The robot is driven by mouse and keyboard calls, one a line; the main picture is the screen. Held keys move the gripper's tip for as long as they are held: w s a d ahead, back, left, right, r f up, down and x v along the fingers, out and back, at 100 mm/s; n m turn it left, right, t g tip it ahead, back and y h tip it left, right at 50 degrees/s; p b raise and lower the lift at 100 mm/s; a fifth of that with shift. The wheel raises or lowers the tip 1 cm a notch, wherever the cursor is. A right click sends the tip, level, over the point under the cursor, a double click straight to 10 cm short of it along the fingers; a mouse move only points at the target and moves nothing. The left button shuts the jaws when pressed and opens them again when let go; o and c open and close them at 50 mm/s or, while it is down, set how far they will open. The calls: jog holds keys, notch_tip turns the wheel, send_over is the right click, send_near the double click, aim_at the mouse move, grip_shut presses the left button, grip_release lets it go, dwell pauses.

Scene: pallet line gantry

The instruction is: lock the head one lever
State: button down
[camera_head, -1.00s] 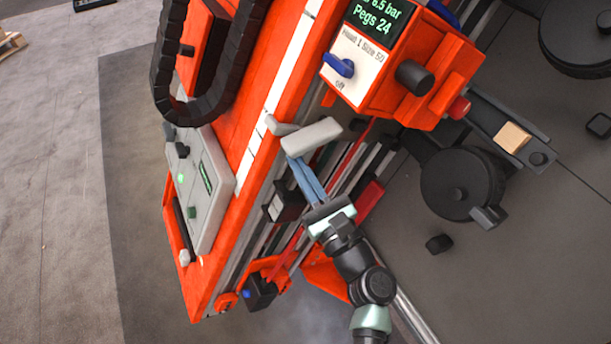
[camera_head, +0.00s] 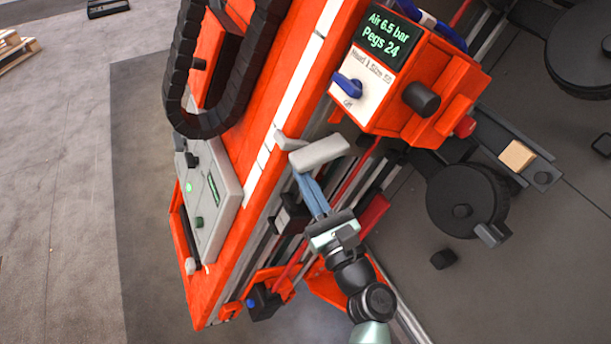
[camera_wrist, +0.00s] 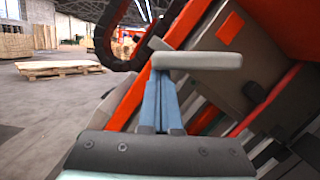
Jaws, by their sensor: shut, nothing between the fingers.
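The grey lever (camera_head: 319,152) has a thick bar-like grip and a short arm running to the orange beam. It sits just below the orange head box (camera_head: 395,85), whose label reads like "Head 1 Size 50". My gripper (camera_head: 303,178) is shut and empty, its blue fingers together with their tips at the near side of the lever grip. In the wrist view the lever grip (camera_wrist: 197,61) lies across the tips of my gripper (camera_wrist: 160,75). I cannot tell whether they touch. The tips are partly hidden behind the grip.
A blue knob (camera_head: 348,85) marked "Off" and a black knob (camera_head: 421,98) are on the head box. A black cable chain (camera_head: 178,95) and a grey panel (camera_head: 212,200) lie along the orange beam.

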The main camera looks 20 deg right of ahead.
aim_at(300, 168)
jog(key=shift+a+r, duration=0.1)
jog(key=shift+r, duration=0.15)
jog(key=r+m+p, duration=0.1)
jog(key=m+p, duration=0.1)
jog(key=p, duration=0.1)
jog(key=shift+a+r+m+h, duration=0.25)
jog(key=shift+r+m+h, duration=0.1)
jog(key=shift+m+h, duration=0.05)
jog(key=r+m+p, duration=0.1)
jog(key=m+h+p, duration=0.1)
jog(key=m, duration=0.1)
jog(key=shift+r+p, duration=0.4)
jog(key=shift+r+m+p, duration=0.3)
jog(key=shift+p, duration=0.05)
jog(key=shift+r, duration=0.1)
